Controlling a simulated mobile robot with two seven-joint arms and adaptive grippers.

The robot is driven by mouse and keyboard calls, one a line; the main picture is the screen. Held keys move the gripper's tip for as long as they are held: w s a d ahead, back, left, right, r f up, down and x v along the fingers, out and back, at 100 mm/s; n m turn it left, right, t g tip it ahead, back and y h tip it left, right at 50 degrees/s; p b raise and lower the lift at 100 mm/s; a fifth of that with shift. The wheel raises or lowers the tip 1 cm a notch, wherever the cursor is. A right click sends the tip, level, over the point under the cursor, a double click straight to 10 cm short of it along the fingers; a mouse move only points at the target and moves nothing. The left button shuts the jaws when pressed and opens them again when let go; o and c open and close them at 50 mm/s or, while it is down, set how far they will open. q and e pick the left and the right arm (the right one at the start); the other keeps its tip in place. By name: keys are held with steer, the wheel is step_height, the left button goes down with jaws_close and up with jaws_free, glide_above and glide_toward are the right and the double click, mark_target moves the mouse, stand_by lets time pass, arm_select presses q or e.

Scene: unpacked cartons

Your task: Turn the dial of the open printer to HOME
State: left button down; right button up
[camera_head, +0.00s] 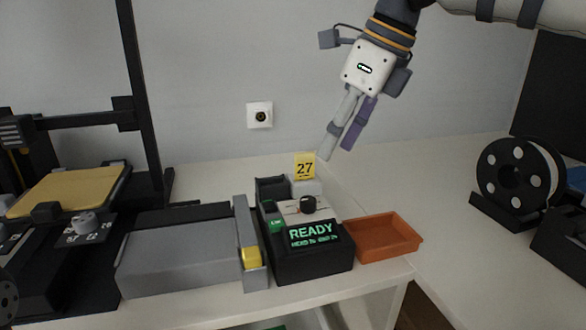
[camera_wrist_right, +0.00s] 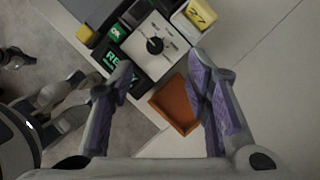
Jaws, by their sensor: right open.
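An open-frame printer with a yellow bed (camera_head: 70,190) stands at the left in the head view. A grey dial (camera_head: 85,221) sits on its front panel; the labels are too small to read. A black device (camera_head: 310,262) with a READY screen stands in the middle and has a black knob (camera_head: 308,204), also in the right wrist view (camera_wrist_right: 155,45). My right gripper (camera_head: 336,150) is open and empty, raised above and behind this device, pointing down. In the right wrist view a grey-white arm end, apparently my left gripper (camera_wrist_right: 62,96), shows at the left; its jaws are unclear.
A grey box (camera_head: 185,255) stands between the printer and the black device. An orange tray (camera_head: 382,238) lies right of the device. A yellow 27 tag (camera_head: 305,166) stands behind it. A filament spool (camera_head: 515,172) is at the far right. The counter between tray and spool is clear.

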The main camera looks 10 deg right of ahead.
mark_target(308, 199)
steer(key=x, duration=0.7)
steer(key=s+x, duration=0.1)
steer(key=x, duration=0.3)
steer(key=shift+w+f, duration=0.1)
steer(key=shift+f, duration=0.05)
arm_select(q)
steer(key=shift+s+f, duration=0.2)
steer(key=shift+s, duration=0.5)
arm_select(e)
jaws_close()
